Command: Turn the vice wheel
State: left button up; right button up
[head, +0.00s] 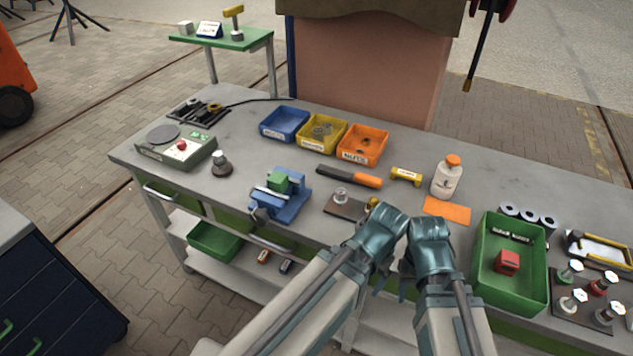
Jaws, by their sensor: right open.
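A blue vice (291,207) stands near the front edge of the bench, left of the middle. A green block (278,182) sits between its jaws. A grey part that looks like its wheel (261,213) faces the front left; its shape is hard to make out. My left gripper (379,278) is to the right of the vice, mostly hidden by its own wrist, so its fingers cannot be judged. My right gripper (427,276) is open beside it, farther right, near the bench's front edge. Neither gripper touches the vice.
A small plate with a knob (345,207) lies between the vice and my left arm. A dark weight-like piece (221,163) stands left of the vice. A file with an orange handle (349,176) lies behind. A green crate (482,262) is to the right.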

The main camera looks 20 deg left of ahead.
aim_at(260, 216)
jog(key=u, duration=1.25)
